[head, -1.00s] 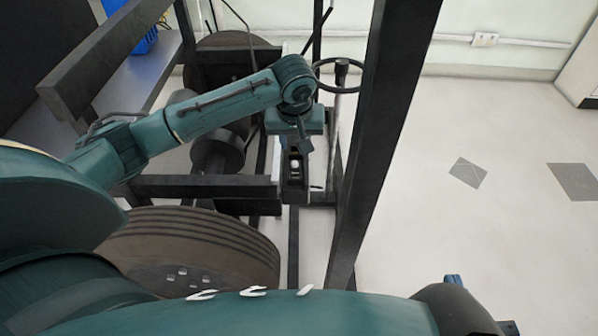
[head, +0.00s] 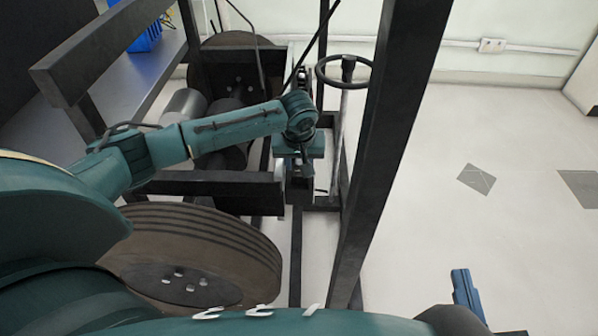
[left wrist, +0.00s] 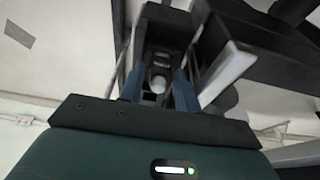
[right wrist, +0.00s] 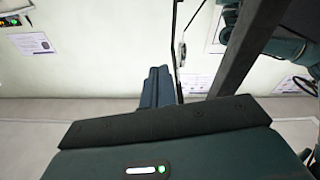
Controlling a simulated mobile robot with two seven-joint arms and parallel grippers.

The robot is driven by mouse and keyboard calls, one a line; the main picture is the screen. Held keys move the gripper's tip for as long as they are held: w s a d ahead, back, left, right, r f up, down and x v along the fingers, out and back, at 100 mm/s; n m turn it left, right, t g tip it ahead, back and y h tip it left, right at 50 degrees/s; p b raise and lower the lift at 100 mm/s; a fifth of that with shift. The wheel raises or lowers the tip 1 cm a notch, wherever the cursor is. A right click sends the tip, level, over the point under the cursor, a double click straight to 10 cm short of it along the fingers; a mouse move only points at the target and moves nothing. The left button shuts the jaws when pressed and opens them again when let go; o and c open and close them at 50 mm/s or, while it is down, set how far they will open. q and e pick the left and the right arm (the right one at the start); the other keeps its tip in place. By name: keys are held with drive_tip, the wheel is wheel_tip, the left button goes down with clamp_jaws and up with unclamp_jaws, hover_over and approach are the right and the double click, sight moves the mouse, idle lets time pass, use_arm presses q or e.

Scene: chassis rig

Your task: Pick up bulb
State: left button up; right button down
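The white bulb (left wrist: 158,84) shows in the left wrist view, sitting low in a dark holder (left wrist: 163,50) on the chassis frame. My left gripper (left wrist: 159,74) is open, with one blue finger on each side of the bulb. I cannot tell whether the fingers touch it. In the head view my left wrist is above the holder (head: 299,192) and hides the bulb. My right gripper (right wrist: 157,86) has its blue fingers together, with nothing seen between them. It is in free space at the lower right of the head view (head: 464,291), far from the bulb.
A dark upright post (head: 390,150) stands right of the holder. A steering wheel (head: 343,71) is behind it.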

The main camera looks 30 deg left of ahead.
use_arm(q)
clamp_jaws()
